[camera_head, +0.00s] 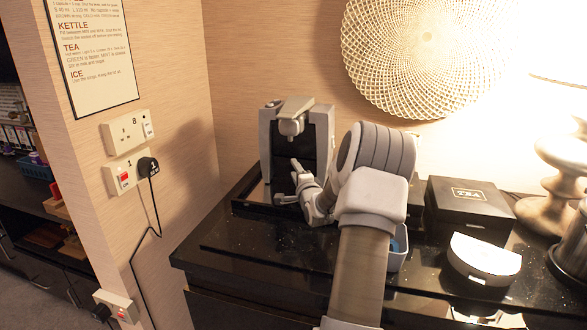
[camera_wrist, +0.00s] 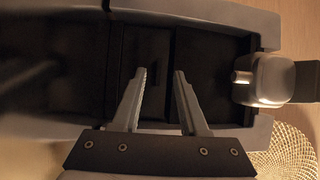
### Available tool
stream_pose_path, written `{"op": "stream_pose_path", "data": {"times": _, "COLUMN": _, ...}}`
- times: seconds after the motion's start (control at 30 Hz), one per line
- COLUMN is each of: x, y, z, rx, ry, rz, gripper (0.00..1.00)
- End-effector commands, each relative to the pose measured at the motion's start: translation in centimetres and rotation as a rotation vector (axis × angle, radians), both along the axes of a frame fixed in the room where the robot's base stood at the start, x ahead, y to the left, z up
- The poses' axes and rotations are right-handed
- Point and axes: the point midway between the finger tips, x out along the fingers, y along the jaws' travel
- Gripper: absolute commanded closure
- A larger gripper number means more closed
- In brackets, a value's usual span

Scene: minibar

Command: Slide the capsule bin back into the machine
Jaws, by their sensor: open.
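The grey and black coffee machine (camera_head: 320,135) stands upright against the back wall, its dark front cavity facing me. In the wrist view its light grey side frame (camera_wrist: 215,15) surrounds a dark interior. Dark panels (camera_wrist: 145,50) with straight edges show inside, and I cannot tell which of them, if any, is the capsule bin. My gripper (camera_head: 287,181) is at the lower front of the machine. In the wrist view my gripper (camera_wrist: 160,73) is open, with nothing visible between its two fingers. I cannot tell whether the fingertips touch anything.
The machine stands on a black tray (camera_head: 243,207) on a glossy black counter (camera_head: 265,250). A pale container (camera_head: 398,262) with something blue is partly hidden behind my arm. Counter front-left is clear.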

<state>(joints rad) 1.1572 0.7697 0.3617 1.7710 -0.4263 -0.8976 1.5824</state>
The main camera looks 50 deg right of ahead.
Motion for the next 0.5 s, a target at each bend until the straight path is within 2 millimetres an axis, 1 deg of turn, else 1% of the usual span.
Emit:
{"op": "stream_pose_path", "data": {"times": 0.03, "x": -0.8, "y": 0.4, "z": 0.1, "rx": 0.0, "ry": 0.001, "rz": -0.001, "gripper": 0.57}}
{"op": "stream_pose_path", "data": {"times": 0.23, "x": -3.0, "y": 1.8, "z": 0.0, "rx": 0.0, "ry": 0.001, "rz": -0.001, "gripper": 0.57}}
{"op": "stream_pose_path", "data": {"times": 0.33, "x": -3.7, "y": 2.2, "z": 0.1, "rx": -0.001, "ry": 0.0, "rz": 0.0, "gripper": 0.57}}
{"op": "stream_pose_path", "data": {"times": 0.5, "x": -4.1, "y": 2.5, "z": 0.0, "rx": -0.001, "ry": 0.001, "rz": 0.0, "gripper": 0.57}}
